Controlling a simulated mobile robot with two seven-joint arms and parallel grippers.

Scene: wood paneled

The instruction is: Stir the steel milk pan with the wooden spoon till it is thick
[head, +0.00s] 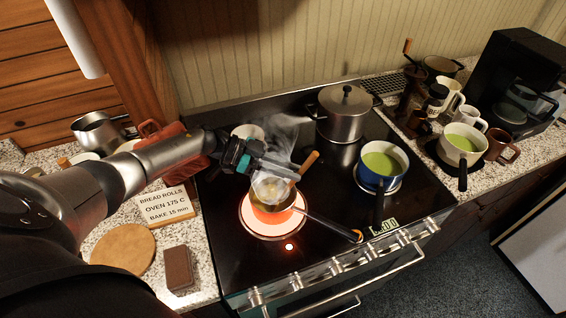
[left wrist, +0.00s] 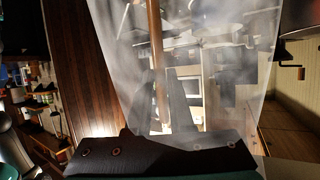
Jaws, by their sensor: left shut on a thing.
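The steel milk pan (head: 272,213) sits on a glowing front left burner, its dark handle pointing to the lower right. Its wall is lit orange, and pale steam rises from it and blurs its contents. My left gripper (head: 291,172) is above the pan, shut on the wooden spoon (head: 309,161). The spoon's upper end sticks out above the fingers; its lower end is hidden by the gripper and steam. In the left wrist view the spoon's shaft (left wrist: 157,60) runs down between the fingers, veiled by steam. My right gripper is not in view.
A lidded steel pot (head: 342,115) stands at the back of the black cooktop (head: 225,240). A blue pan (head: 371,180) of green liquid is to the right; a white pan (head: 446,150) is on the right counter. A sign (head: 165,206) and round board (head: 122,250) lie left.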

